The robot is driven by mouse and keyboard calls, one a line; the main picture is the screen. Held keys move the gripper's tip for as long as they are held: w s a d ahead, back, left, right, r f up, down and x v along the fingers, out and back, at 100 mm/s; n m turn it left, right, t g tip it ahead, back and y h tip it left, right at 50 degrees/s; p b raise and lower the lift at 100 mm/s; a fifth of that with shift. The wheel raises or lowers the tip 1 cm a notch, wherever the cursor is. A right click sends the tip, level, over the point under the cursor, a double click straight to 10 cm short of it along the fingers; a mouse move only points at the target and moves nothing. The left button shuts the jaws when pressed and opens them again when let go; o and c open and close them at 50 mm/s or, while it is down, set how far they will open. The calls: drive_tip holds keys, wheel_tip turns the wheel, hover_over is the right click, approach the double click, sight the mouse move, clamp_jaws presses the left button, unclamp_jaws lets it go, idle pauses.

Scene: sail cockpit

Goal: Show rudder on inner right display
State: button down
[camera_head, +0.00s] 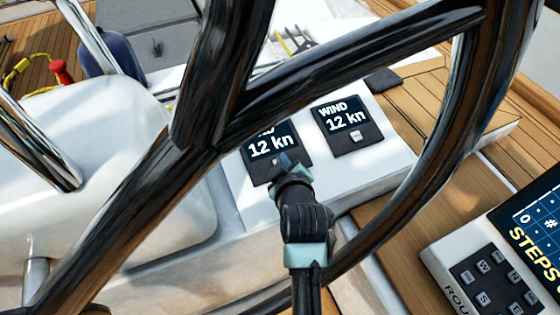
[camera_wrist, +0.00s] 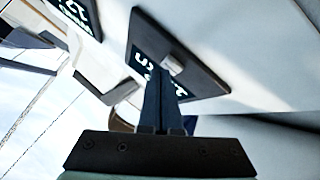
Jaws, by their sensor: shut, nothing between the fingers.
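Two dark displays are seen through the steering wheel. The left display (camera_head: 272,146) shows "12 kn" under a word partly hidden by the wheel, ending in what looks like "ND". The right display (camera_head: 347,124) shows "WIND 12 kn" and has a small pale button (camera_head: 356,135) below its screen. In the wrist view, my fingertips (camera_wrist: 163,75) lie beside a pale button (camera_wrist: 173,64) on the near display (camera_wrist: 195,75). I cannot tell whether they touch it.
The dark steering wheel (camera_head: 350,70) crosses the head view, its spokes and rim close around my arm. A keypad (camera_head: 490,282) and a blue-lit screen reading "STEPS" (camera_head: 535,235) are at the lower right. A second display (camera_wrist: 78,12) shows in the wrist view.

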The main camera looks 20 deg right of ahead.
drive_tip(key=shift+w+f, duration=0.1)
drive_tip(key=shift+f, duration=0.35)
drive_tip(key=shift+r, duration=0.1)
idle(0.5)
drive_tip(key=shift+s+r+p, duration=0.25)
drive_tip(key=shift+r+p, duration=0.45)
drive_tip(key=shift+r, duration=0.05)
drive_tip(key=r+p, duration=0.2)
drive_tip(key=s+r+p, duration=0.1)
drive_tip(key=r+p, duration=0.2)
drive_tip(key=shift+s, duration=0.1)
idle(0.8)
